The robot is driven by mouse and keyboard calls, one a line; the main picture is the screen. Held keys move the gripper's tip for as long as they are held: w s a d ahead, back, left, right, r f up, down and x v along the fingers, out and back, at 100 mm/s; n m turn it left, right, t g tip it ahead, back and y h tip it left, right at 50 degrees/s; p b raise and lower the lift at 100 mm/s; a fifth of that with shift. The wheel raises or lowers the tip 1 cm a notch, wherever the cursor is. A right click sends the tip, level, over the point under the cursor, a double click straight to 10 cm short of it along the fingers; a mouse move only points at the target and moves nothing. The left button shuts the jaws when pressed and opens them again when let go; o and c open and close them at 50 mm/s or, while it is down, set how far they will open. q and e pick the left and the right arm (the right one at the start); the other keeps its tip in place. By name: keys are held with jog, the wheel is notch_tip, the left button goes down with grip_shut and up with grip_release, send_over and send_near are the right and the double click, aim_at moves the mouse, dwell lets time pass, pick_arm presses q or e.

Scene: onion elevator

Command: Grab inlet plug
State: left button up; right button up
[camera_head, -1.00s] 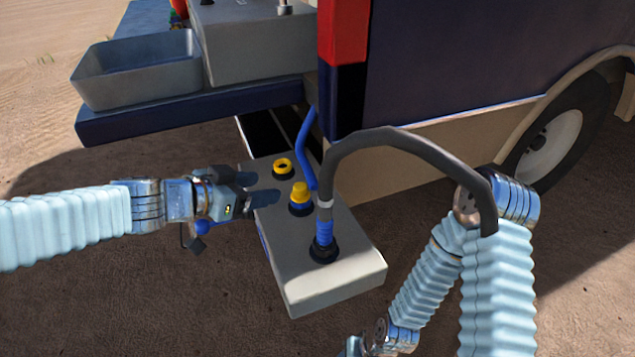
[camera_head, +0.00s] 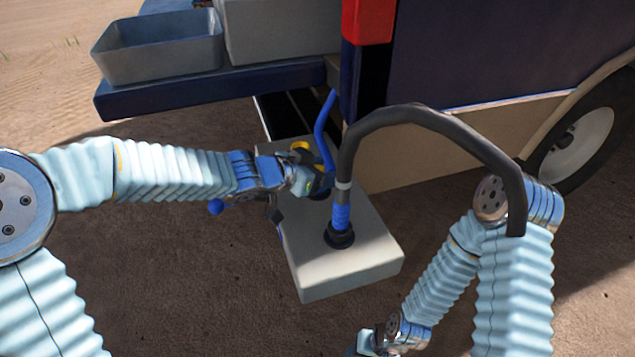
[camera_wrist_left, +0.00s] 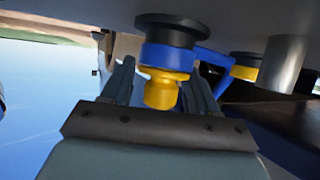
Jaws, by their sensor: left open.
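The inlet plug appears to be the yellow plug (camera_wrist_left: 165,88), seen in the left wrist view below a blue ring and a black collar on the grey box (camera_head: 350,268). My left gripper (camera_wrist_left: 160,84) is open, with one finger on each side of the plug; I cannot tell whether they touch it.
A black hose (camera_head: 430,118) with a blue end (camera_head: 340,216) arches from the box, close beside my left gripper. A blue pipe (camera_head: 324,130) and yellow ring (camera_head: 300,146) are behind the gripper. A vehicle (camera_head: 470,60) and its blue ledge (camera_head: 200,88) with a grey tray (camera_head: 155,58) stand behind.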

pick_arm(q)
jog(key=c, duration=1)
